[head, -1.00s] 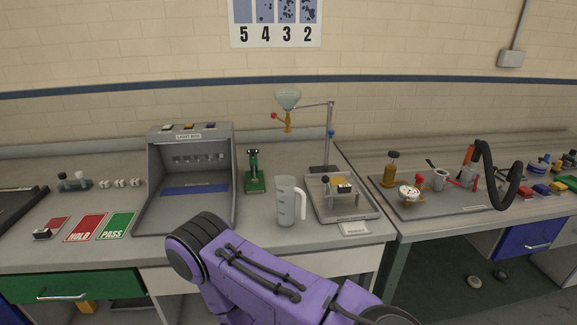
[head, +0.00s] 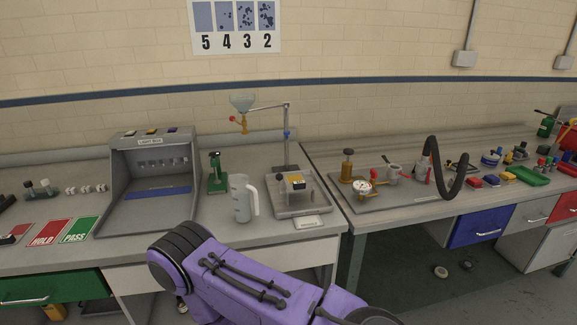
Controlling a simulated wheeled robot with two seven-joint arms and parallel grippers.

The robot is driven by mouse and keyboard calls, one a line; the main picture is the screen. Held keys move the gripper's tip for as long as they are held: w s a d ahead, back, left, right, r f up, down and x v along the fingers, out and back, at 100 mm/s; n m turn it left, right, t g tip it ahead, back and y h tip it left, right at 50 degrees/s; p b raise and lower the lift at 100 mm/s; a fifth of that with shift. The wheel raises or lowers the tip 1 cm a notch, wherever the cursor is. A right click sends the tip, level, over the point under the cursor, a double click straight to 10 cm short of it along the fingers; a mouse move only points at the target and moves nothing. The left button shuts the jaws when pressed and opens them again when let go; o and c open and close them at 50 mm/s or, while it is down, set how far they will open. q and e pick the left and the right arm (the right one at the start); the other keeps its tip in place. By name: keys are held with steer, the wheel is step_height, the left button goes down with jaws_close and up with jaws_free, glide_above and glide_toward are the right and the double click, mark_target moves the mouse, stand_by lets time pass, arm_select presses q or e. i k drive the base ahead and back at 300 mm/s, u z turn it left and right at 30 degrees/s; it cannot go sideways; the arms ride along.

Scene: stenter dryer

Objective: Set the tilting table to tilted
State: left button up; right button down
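A small raised platform (head: 296,183) on short legs, with a dark knob at its left and a yellow-and-dark piece on top, appears to be the tilting table. It stands in a shallow grey tray (head: 318,203) on the left bench, below and right of a glass funnel (head: 242,103) on a stand. Its top looks roughly level, but it is too small to tell the exact angle. A purple arm link of mine crosses the bottom middle, in front of the bench. Neither gripper is in view.
A clear measuring jug (head: 241,200) stands just left of the tray, near the platform. A green device (head: 217,178) and a grey light box (head: 155,190) are farther left. The right bench holds a gauge (head: 362,188) and a black hose (head: 462,170).

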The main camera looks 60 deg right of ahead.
mark_target(279, 176)
steer(key=z, duration=1.15)
